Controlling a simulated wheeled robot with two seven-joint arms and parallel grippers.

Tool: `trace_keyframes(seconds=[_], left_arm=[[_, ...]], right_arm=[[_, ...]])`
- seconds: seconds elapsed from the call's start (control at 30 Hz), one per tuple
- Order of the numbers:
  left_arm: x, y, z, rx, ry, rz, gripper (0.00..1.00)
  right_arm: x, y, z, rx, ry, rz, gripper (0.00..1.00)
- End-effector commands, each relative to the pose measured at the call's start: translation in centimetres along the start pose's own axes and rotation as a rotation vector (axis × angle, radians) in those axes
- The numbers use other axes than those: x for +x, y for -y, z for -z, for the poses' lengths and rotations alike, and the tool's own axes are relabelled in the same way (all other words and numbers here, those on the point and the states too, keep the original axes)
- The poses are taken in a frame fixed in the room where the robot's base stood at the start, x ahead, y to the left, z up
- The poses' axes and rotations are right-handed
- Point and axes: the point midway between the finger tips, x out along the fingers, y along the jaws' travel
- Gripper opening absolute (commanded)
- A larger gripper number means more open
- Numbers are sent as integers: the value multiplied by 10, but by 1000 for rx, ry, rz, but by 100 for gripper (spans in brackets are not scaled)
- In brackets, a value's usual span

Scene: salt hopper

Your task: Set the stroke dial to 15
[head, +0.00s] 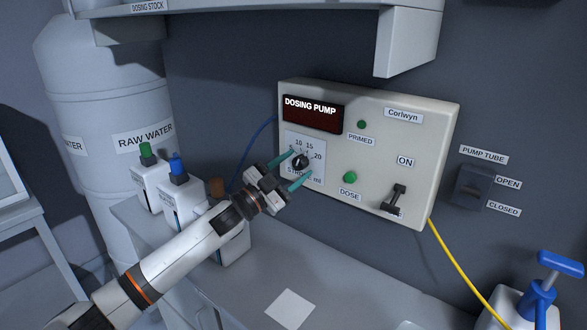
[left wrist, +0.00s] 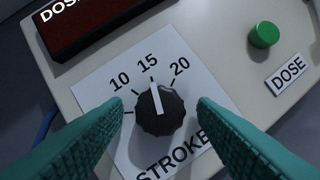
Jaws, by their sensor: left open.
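The stroke dial (head: 300,162) is a black knob on a white scale plate on the front of the dosing pump box (head: 400,140). In the left wrist view the knob (left wrist: 160,118) has a white pointer line aimed up at the 15 mark, between 10 and 20. My left gripper (head: 301,164) is open in front of the dial. Its teal fingers stand on either side of the knob, with a visible gap on each side in the left wrist view (left wrist: 163,103). My right gripper is not in view.
The box also carries a dark display (head: 312,114), a green DOSE button (head: 350,178) and a black switch (head: 395,200) near an ON label. Capped bottles (head: 180,200) stand on the bench at left. A shelf (head: 260,12) overhangs above. A yellow cable (head: 455,268) hangs at right.

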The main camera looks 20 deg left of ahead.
Motion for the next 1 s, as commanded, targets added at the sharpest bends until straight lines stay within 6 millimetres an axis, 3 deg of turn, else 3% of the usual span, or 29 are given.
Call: trace_keyframes(seconds=[0.5,0.7,1.0], left_arm=[[-97,3,4,1,-4,3,53],[-115,1,2,1,-1,1,53],[-118,0,0,1,-1,0,53]], right_arm=[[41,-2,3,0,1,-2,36],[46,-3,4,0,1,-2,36],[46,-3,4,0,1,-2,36]])
